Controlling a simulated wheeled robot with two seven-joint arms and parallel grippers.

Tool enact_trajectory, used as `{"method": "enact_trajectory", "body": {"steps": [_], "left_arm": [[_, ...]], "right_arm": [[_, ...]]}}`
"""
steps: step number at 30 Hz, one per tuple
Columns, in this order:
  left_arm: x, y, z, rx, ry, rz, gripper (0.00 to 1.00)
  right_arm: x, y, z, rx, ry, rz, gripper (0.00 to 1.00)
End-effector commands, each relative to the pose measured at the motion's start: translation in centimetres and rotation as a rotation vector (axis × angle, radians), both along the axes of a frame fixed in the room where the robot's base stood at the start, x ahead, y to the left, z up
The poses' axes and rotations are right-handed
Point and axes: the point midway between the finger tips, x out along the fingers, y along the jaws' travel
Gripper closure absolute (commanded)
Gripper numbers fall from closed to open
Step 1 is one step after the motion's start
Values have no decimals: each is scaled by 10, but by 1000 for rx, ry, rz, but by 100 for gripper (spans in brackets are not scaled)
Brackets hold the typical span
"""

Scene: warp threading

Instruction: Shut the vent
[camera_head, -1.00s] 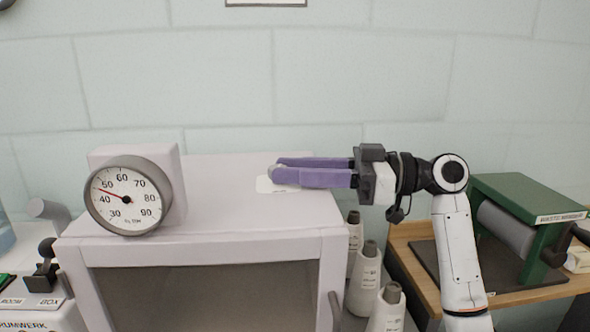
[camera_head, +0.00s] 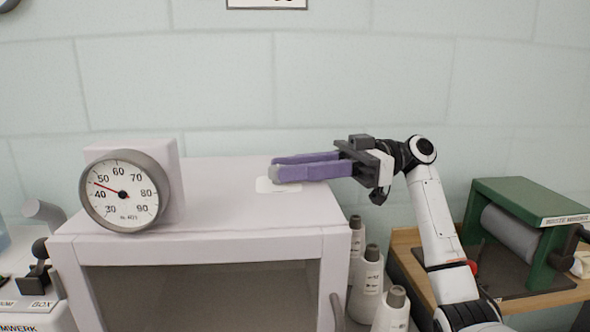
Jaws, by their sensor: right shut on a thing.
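The vent is a small pale grey knob (camera_head: 273,173) on a white label plate (camera_head: 265,187) on top of the white cabinet (camera_head: 228,210). My right gripper (camera_head: 277,168) reaches in from the right with its long purple fingers nearly level. Its fingertips are shut on the knob, which they largely hide. The knob's exact setting and the plate's print cannot be read. My left gripper is not in view.
A round dial gauge (camera_head: 124,192) stands at the cabinet's left; its red needle points near 45. A green roller device (camera_head: 520,215) sits on a wooden table at the right.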

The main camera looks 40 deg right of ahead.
Motion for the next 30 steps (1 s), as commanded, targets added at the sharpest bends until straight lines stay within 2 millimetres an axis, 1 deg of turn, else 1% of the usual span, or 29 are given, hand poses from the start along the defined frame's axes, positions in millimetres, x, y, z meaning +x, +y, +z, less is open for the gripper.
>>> {"method": "enact_trajectory", "body": {"steps": [4,5,6,8,16,20,23,30], "left_arm": [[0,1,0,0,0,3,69],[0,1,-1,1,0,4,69],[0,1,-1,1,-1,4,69],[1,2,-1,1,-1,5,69],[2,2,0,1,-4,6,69],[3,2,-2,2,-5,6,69],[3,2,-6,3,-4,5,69],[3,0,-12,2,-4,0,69]], "right_arm": [[0,0,-1,-3,2,1,97],[0,0,-1,-3,2,1,73],[0,0,-1,-3,2,1,66],[0,0,-1,-2,2,1,56],[0,0,0,-1,0,-1,56],[-2,-7,-1,-1,1,-4,56],[-7,-21,-1,-1,0,-5,56],[-23,-67,-1,-1,0,-4,56]]}}
